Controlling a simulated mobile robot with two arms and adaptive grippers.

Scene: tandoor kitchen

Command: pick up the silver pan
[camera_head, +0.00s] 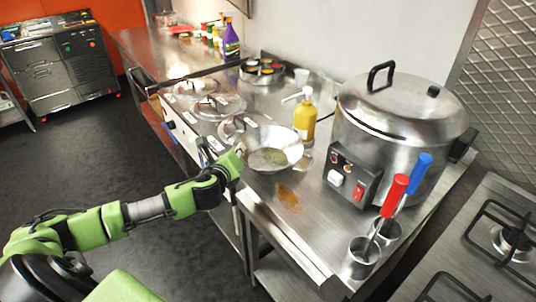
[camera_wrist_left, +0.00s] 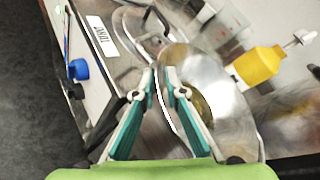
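The silver pan (camera_head: 268,148) is a wide, shallow, shiny bowl-shaped pan with yellowish-brown contents or reflection at its bottom. It sits on the steel counter beside the row of lidded pots. In the left wrist view the pan (camera_wrist_left: 212,75) fills the area right of the fingers. My left gripper (camera_head: 238,156) is at the pan's near left edge. In the left wrist view its two teal fingers (camera_wrist_left: 160,72) stand apart with a narrow gap, and the pan's bright rim runs between them. Contact with the rim cannot be told. My right gripper is not in view.
Lidded steel pots (camera_head: 218,106) stand behind the pan. A yellow bottle (camera_head: 305,118) stands close behind it to the right. A large steel cooker (camera_head: 400,112) and cups with red- and blue-handled tools (camera_head: 363,258) are right. A brown spill (camera_head: 288,198) marks the front counter.

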